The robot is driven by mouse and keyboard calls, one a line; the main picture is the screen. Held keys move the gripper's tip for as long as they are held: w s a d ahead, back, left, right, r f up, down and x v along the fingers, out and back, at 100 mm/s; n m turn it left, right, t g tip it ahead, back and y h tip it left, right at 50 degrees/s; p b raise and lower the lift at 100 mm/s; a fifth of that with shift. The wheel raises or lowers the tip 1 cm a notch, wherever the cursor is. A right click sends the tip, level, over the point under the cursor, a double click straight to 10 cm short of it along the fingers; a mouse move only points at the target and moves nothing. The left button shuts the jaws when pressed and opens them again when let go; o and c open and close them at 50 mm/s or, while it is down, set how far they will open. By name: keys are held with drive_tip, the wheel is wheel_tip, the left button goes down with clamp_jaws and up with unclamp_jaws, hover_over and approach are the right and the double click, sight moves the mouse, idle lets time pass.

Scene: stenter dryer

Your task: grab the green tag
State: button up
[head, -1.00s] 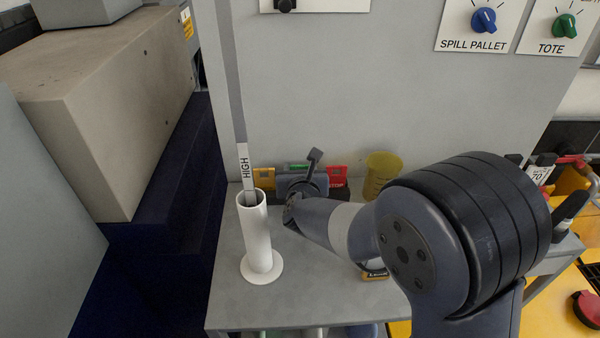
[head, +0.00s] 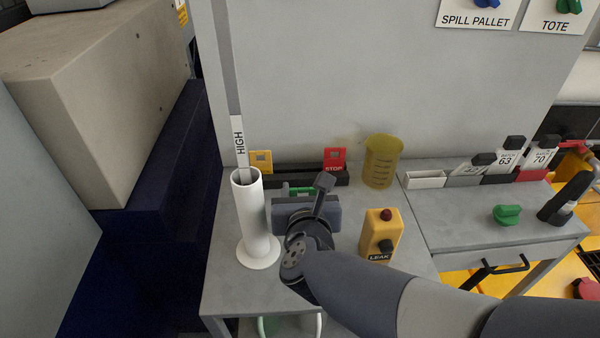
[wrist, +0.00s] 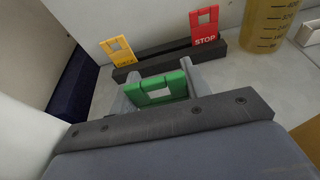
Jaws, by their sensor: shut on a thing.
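The green tag (wrist: 158,88) is between the fingers of my gripper (wrist: 160,92) in the wrist view, and the gripper is shut on it. In the head view only a strip of the green tag (head: 300,190) shows above my gripper (head: 303,196); the rest is hidden by the gripper body. The tag is in front of the dark rack (head: 262,181) and apart from it. A yellow tag (head: 261,161) and a red STOP tag (head: 334,158) stand in the rack, with a vacant stretch between them.
A white cylinder (head: 250,215) holding a HIGH strip stands close at left. A yellow measuring beaker (head: 381,160) is at back right. A yellow LEAK box (head: 381,236) stands right of my gripper. A grey panel rises behind the rack.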

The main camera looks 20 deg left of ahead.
drive_tip(key=s+d, duration=0.4)
drive_tip(key=s, duration=0.3)
drive_tip(key=s+d+p, duration=0.1)
drive_tip(key=s+d, duration=0.3)
drive_tip(key=s, duration=0.3)
drive_tip(key=shift+s, duration=0.2)
